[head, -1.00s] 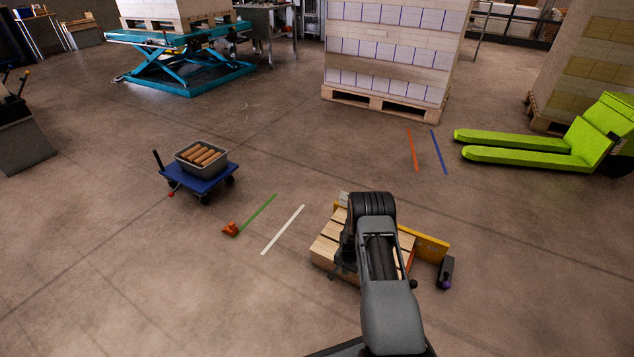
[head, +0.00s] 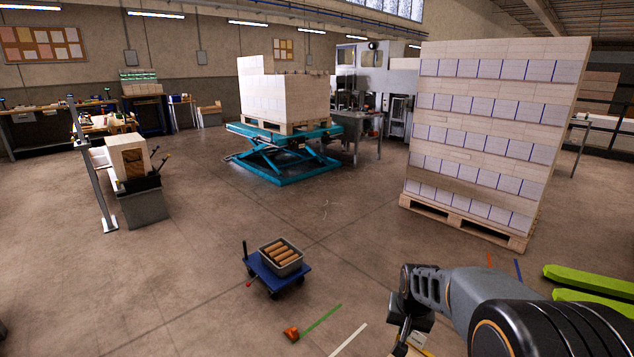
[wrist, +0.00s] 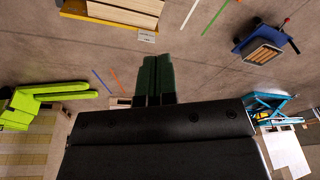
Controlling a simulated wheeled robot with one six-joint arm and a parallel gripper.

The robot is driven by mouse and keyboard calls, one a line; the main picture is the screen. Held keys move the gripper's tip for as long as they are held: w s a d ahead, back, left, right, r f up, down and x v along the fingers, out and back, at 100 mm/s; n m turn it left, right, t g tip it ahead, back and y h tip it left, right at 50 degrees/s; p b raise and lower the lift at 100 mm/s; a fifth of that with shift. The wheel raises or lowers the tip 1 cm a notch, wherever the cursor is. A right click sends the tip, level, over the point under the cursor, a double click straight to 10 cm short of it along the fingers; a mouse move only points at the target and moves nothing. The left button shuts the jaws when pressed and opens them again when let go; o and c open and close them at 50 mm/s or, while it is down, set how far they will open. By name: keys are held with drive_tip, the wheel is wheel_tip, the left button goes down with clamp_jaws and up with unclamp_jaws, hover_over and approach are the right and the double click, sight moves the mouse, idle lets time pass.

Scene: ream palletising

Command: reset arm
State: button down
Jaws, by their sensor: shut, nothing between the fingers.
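My gripper (wrist: 157,78) shows in the wrist view as two dark fingers lying together, shut and empty. It hangs over open floor, clear of every object. In the head view my arm reaches in from the lower right corner and bends down at the wrist; the fingertips there are hard to make out. In the head view my arm and the frame edge hide most of that spot.
A blue cart (head: 292,279) carries a grey bin of brown rolls. A teal lift table (head: 270,160) bears a stack. A tall ream stack (head: 480,130) stands on a pallet, with green forks (head: 590,283) to its right. An orange object (head: 291,333) lies near floor lines.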

drive_tip(key=s+a+r+n+p, duration=0.2)
drive_tip(key=s+r+p, duration=0.3)
drive_tip(key=r, duration=0.6)
drive_tip(key=s+a+r+n+t+p, duration=0.1)
drive_tip(key=s+a+r+p, duration=0.1)
drive_tip(key=s+r+p, duration=0.4)
drive_tip(key=s+r, duration=0.4)
drive_tip(key=r, duration=0.1)
drive_tip(key=shift+a+n, duration=0.3)
drive_tip(key=shift+n, duration=0.1)
drive_tip(key=shift+s, duration=0.1)
